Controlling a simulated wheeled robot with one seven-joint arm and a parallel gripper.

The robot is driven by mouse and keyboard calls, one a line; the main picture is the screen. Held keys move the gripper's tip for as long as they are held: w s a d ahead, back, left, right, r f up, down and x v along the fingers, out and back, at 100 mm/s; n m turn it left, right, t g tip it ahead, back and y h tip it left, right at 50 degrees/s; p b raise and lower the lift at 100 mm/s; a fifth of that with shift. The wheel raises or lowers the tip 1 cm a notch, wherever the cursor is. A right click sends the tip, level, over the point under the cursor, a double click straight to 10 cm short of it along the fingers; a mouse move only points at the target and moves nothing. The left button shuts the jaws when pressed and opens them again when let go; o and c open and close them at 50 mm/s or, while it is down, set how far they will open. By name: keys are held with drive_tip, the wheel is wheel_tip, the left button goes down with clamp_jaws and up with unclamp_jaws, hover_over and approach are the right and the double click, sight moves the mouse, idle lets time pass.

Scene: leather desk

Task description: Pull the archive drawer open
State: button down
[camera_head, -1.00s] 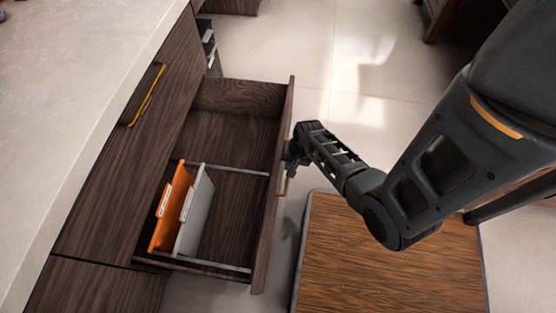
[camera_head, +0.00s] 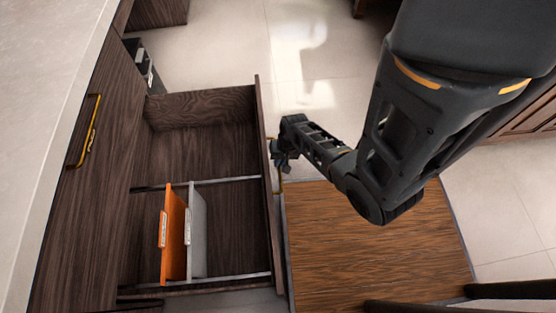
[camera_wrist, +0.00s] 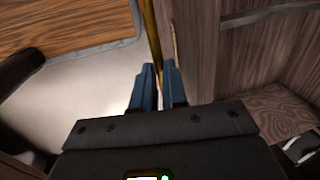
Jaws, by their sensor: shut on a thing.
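The archive drawer (camera_head: 205,105) is a dark wood drawer, pulled well out from the cabinet in the head view. An orange folder (camera_head: 173,235) and a grey folder (camera_head: 197,230) hang upright between its metal rails. Its brass handle (camera_head: 280,182) is on the outer face of the drawer front (camera_head: 268,190). My gripper (camera_head: 280,160) is at that handle. In the wrist view my gripper's blue-grey fingers (camera_wrist: 159,75) are closed around the brass handle (camera_wrist: 150,35), beside the wooden drawer front. The exact finger contact is partly hidden.
A second drawer front with a brass handle (camera_head: 88,130) is on the left, below the pale countertop (camera_head: 45,75). A wooden-topped surface (camera_head: 370,245) lies close to the drawer front, on the right. Pale tiled floor (camera_head: 225,50) is open behind the drawer.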

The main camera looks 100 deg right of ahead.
drive_tip(key=c, duration=1.2)
unclamp_jaws()
drive_tip(key=shift+o, duration=0.2)
wheel_tip(320, 180, up, 8)
drive_tip(key=s+p, duration=0.1)
drive_tip(key=p, duration=0.1)
drive_tip(key=shift+s+f, duration=0.2)
drive_tip(key=shift+s, duration=0.1)
